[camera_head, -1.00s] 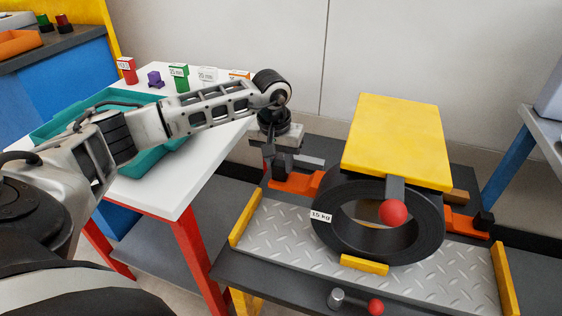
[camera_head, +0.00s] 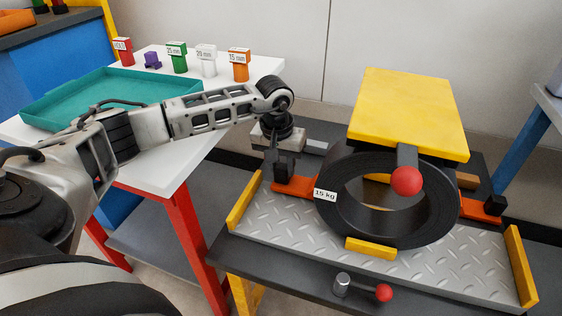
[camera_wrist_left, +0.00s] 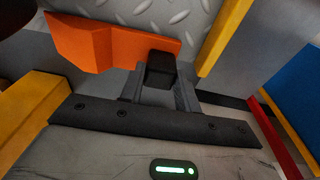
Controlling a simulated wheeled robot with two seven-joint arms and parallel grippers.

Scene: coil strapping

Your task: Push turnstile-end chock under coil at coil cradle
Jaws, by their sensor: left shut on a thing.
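The black coil (camera_head: 335,215), tagged 15 kg, stands on the coil cradle (camera_head: 300,239) below a yellow top plate. An orange chock (camera_head: 296,187) lies at its left side, its inner end close to the coil; I cannot tell whether they touch. My left gripper (camera_head: 282,166) is at this chock's outer end. In the left wrist view the orange chock (camera_wrist_left: 120,46) carries a black knob (camera_wrist_left: 160,70), and my left gripper (camera_wrist_left: 165,92) is shut on that knob. Another orange chock (camera_head: 478,210) lies at the coil's right side. My right gripper is out of view.
A red ball-ended handle (camera_head: 406,181) hangs in front of the coil, and a red-knobbed lever (camera_head: 383,292) is at the cradle's front. Yellow stops edge the cradle plate. A white table (camera_head: 185,164) with a teal tray (camera_head: 110,93) and several labelled blocks stands left.

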